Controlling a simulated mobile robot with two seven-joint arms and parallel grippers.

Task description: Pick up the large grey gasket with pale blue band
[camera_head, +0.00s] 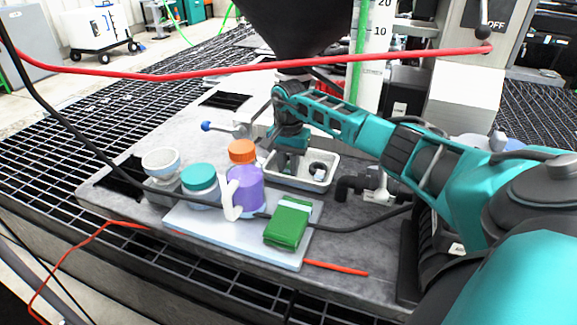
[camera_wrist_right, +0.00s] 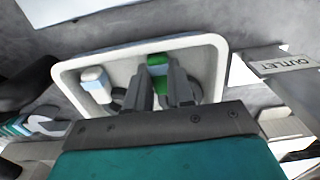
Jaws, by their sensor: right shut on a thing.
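The white tray (camera_head: 327,184) stands on the grey bench; it also fills the middle of the wrist view (camera_wrist_right: 215,45). My right gripper (camera_wrist_right: 160,80) reaches down into the tray, its fingers close together around a piece with a green part (camera_wrist_right: 157,66). The fingers hide most of this piece. At the tray's left in the wrist view lies a pale piece with a light blue end (camera_wrist_right: 94,80), beside a dark curved part. It looks like the gasket with pale blue band, apart from the fingers. In the head view a dark ring (camera_head: 318,170) shows in the tray.
A purple jug with orange lid (camera_head: 245,188), a teal-lidded jar (camera_head: 199,181), a white cup (camera_head: 161,163) and a green pouch (camera_head: 288,222) stand left of and in front of the tray. Black pipe fittings (camera_head: 348,186) lie right of it. A red hose crosses above.

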